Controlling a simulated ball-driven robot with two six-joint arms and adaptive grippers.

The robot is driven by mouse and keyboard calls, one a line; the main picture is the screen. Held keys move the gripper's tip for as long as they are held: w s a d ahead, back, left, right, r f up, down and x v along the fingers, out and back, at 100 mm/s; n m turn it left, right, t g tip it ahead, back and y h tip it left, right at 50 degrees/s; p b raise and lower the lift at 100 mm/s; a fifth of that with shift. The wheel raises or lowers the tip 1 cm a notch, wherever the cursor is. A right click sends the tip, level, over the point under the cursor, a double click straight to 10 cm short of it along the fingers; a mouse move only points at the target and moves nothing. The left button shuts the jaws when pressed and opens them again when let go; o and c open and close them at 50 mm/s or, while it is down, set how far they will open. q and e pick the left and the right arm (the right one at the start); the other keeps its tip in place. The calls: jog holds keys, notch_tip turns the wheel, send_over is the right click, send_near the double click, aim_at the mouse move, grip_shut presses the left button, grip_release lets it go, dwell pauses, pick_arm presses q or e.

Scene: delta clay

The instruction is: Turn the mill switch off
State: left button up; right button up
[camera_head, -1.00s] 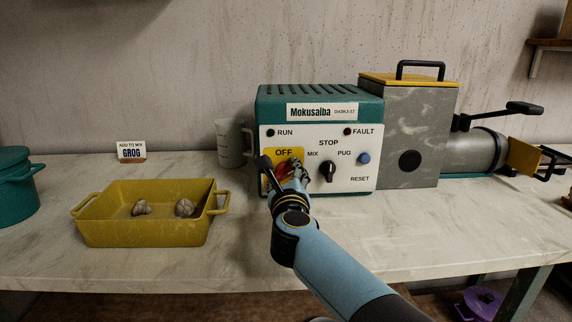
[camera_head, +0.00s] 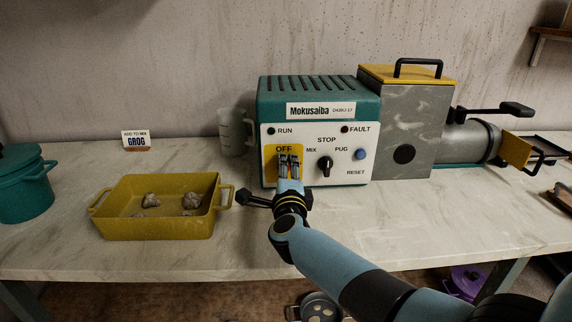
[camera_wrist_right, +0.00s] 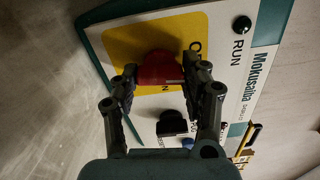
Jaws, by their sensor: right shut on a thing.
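The mill's control box (camera_head: 268,115) is teal with a white front panel. Its red mill switch (camera_wrist_right: 160,67) sits on a yellow plate (camera_head: 269,152) marked OFF at the top. My right gripper (camera_head: 289,167) reaches the switch from the front and covers it in the head view. In the right wrist view the fingers (camera_wrist_right: 165,78) are on either side of the red knob, shut on it. A pale mark shows on the knob's edge; which setting it points to I cannot tell. My left gripper is out of view.
Beside the switch are a black MIX/PUG selector (camera_head: 325,163) and a blue RESET button (camera_head: 360,154). The RUN lamp (camera_head: 271,131) and FAULT lamp (camera_head: 345,129) look dark. A yellow tray (camera_head: 160,222) with clay lumps stands left on the table, with clear tabletop in front.

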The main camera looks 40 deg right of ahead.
jog(key=shift+n+p, duration=0.4)
jog(key=shift+n, duration=0.4)
jog(key=shift+f, duration=0.1)
jog(key=o, duration=1.2)
jog(key=shift+c, duration=0.2)
jog(key=shift+s+a, duration=0.15)
jog(key=shift+s, duration=0.05)
jog(key=v, duration=1.1)
jog(key=shift+s+a, duration=0.25)
